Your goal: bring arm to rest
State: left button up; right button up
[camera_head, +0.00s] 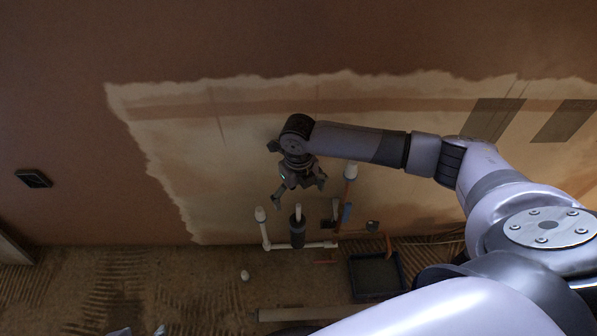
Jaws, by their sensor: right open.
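My right arm reaches in from the right, in front of the wall. Its gripper (299,191) hangs at the middle of the view with its fingers spread apart and nothing between them. It is in front of the pale plaster patch, above a white pipe frame. Whether it touches the wall cannot be told. My left gripper cannot be made out.
The brown wall carries a pale fresh plaster patch (215,150) and a dark switch plate (34,178). Below stand a white pipe frame (290,245), a dark cylinder (297,231) and a dark tray (353,282). A small white piece (245,275) lies on the ridged floor.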

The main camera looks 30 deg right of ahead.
jog(key=shift+r+p, duration=1.3)
jog(key=shift+p, duration=0.1)
jog(key=shift+r+p, duration=0.55)
jog(key=shift+p, duration=0.05)
jog(key=shift+r+p, duration=0.25)
jog(key=shift+p, duration=0.1)
pick_arm(q)
jog(key=s+f+g+p, duration=0.2)
jog(key=s+f, duration=0.2)
jog(key=f, duration=0.7)
jog(key=s+a+f+g+p, duration=0.1)
jog(key=s+f, duration=0.3)
jog(key=f, duration=0.8)
jog(key=shift+a+g+y+p, duration=0.2)
jog(key=shift+g+y+p, duration=0.15)
jog(key=shift+p, duration=0.55)
pick_arm(e)
notch_tip(320, 180, up, 4)
jog(key=shift+r, duration=0.15)
pick_arm(q)
jog(key=shift+s, duration=0.1)
